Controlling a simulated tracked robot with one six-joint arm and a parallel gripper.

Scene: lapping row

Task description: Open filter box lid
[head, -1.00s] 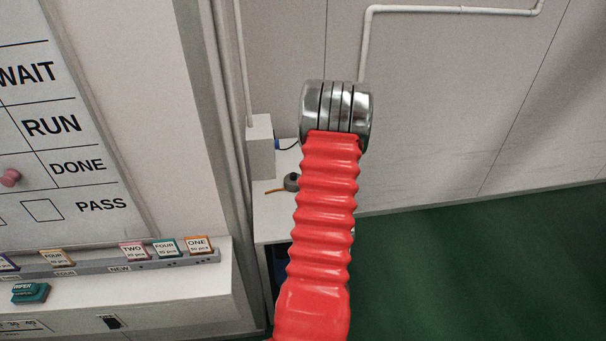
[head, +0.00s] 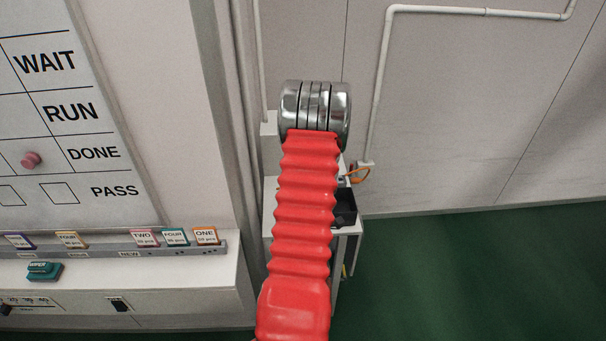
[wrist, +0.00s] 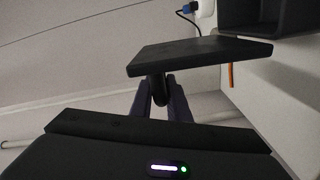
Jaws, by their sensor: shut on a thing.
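The filter box (head: 345,207) is a dark box on a small white stand, partly behind my red arm in the head view. In the wrist view, what looks like the same box (wrist: 262,14) is at the upper right, with a dark hollow showing. A flat dark plate, seemingly its lid (wrist: 205,54), is tilted below and left of it. Whether the lid is still joined to the box cannot be told. My gripper (wrist: 160,86) is shut on the dark rounded handle (wrist: 160,92) under the plate. The gripper is hidden in the head view.
The white stand (head: 353,229) is against the pale wall, with an orange cable (head: 358,174) at its back. In the wrist view, a blue plug (wrist: 188,8) with a dark cord is near the box. Green floor (head: 450,270) lies open at right.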

